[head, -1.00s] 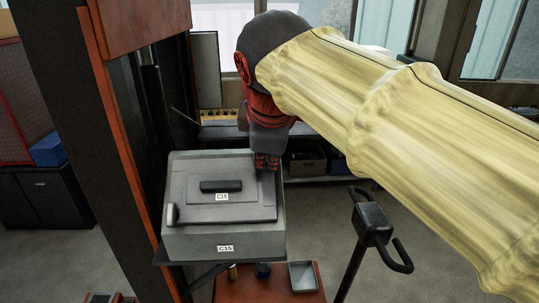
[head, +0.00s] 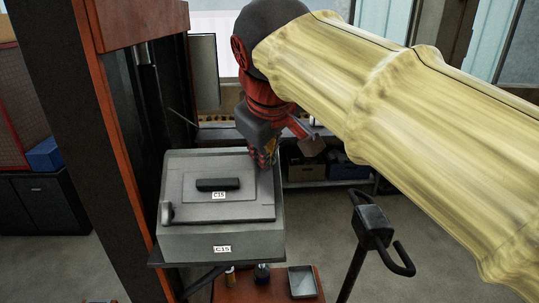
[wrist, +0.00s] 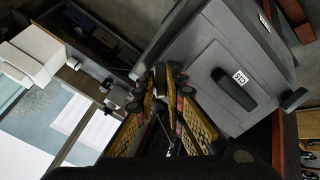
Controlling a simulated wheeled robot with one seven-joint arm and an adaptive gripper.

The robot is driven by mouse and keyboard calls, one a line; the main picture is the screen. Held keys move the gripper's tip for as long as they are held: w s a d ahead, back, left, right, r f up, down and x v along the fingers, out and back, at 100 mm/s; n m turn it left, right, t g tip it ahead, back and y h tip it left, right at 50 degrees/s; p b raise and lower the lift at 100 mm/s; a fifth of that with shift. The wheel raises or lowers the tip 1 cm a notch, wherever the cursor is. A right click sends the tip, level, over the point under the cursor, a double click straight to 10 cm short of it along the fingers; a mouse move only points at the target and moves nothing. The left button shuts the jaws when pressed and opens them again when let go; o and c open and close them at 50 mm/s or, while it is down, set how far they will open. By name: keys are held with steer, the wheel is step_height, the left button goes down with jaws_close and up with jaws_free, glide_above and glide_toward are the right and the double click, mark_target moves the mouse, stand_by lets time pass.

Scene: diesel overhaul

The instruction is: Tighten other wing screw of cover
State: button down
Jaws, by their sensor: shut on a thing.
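The grey cover (head: 248,207) labelled C15 lies on a grey box (head: 215,243), with a black handle (head: 218,184) in its middle. One wing screw (head: 167,212) stands at the cover's near left corner; it also shows in the wrist view (wrist: 294,99). My gripper (head: 264,164) is at the cover's far right corner, pointing down. In the wrist view its fingers (wrist: 170,88) are closed together at the cover's edge. They are shut on the other wing screw, which they almost wholly hide.
The box rests on a dark ledge beside a dark, orange-edged column (head: 110,150) on the left. A black stand with a handle (head: 372,225) rises at the right. Below is a red surface with a grey tray (head: 302,282). A shelf with bins (head: 307,168) stands behind.

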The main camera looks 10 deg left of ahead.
steer(key=shift+m, duration=0.4)
steer(key=m+b, duration=0.1)
steer(key=m, duration=0.3)
steer(key=shift+m, duration=0.3)
steer(key=m+b, duration=0.1)
steer(key=m, duration=0.3)
steer(key=shift+f+b, duration=0.1)
steer(key=shift+b, duration=0.25)
steer(key=shift+m, duration=0.3)
steer(key=m+b, duration=0.1)
steer(key=m, duration=0.3)
steer(key=shift+m, duration=0.3)
